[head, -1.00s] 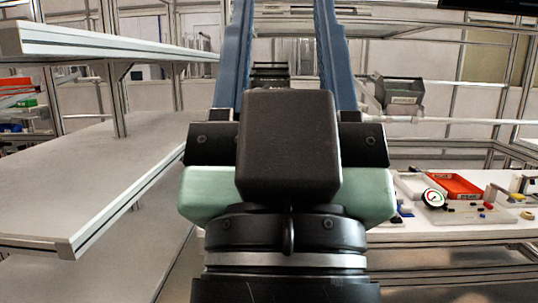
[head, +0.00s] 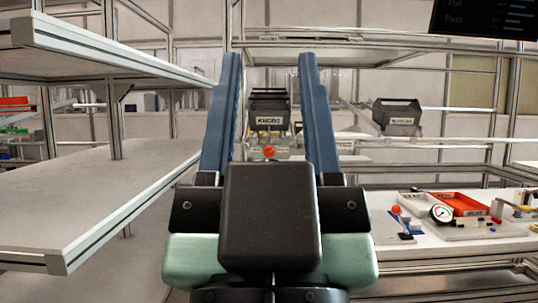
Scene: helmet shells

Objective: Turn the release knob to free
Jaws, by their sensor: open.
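My gripper (head: 269,60) points away from me, its two blue fingers spread apart with nothing between them. A small orange-red knob (head: 270,152) shows between the fingers, beyond the black gripper body, which hides what lies below it. Another small orange-red knob (head: 396,209) stands on a blue-and-silver piece on the white bench (head: 430,245) at the right. I cannot tell which of these is the release knob. Neither is touched by the fingers.
Grey shelves (head: 80,205) fill the left side, near the arm. A red tray (head: 460,203) and a round gauge (head: 441,213) are on the right bench. A dark bin (head: 397,117) and a bin labelled KNOBS (head: 269,122) stand farther back.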

